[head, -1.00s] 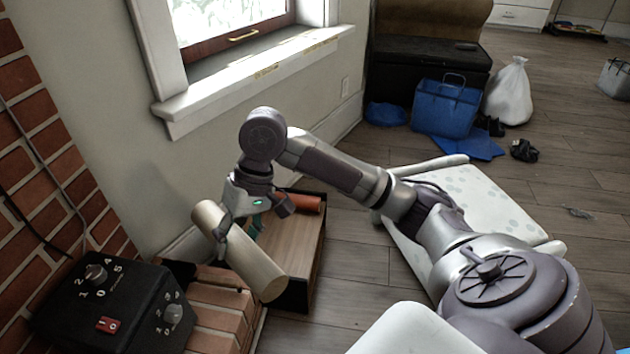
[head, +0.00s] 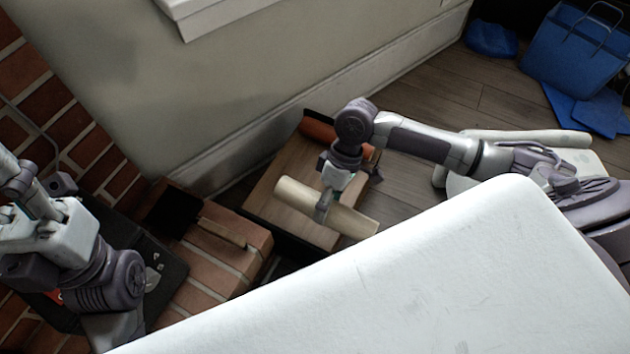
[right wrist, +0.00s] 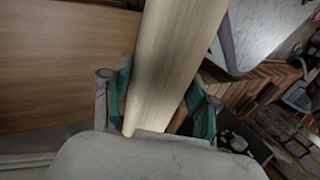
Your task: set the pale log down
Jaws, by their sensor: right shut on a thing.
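The pale log (head: 355,221) is a smooth, light wooden cylinder. My right gripper (head: 325,206) is shut around its middle, and both ends stick out. In the right wrist view the log (right wrist: 175,60) runs between the two green-padded fingers. The log lies slantwise over the wooden top of a low box (head: 283,178); whether it touches that top I cannot tell. My left arm (head: 105,280) shows at the left edge, above the black control box. Its fingers are not clear.
A red-orange cylinder (head: 318,130) lies at the box's far end, by the wall. A brick ledge (head: 225,268) adjoins the box on the left, with the black control box (head: 165,262) beyond it. Blue bags (head: 572,48) stand on the floor at the far right.

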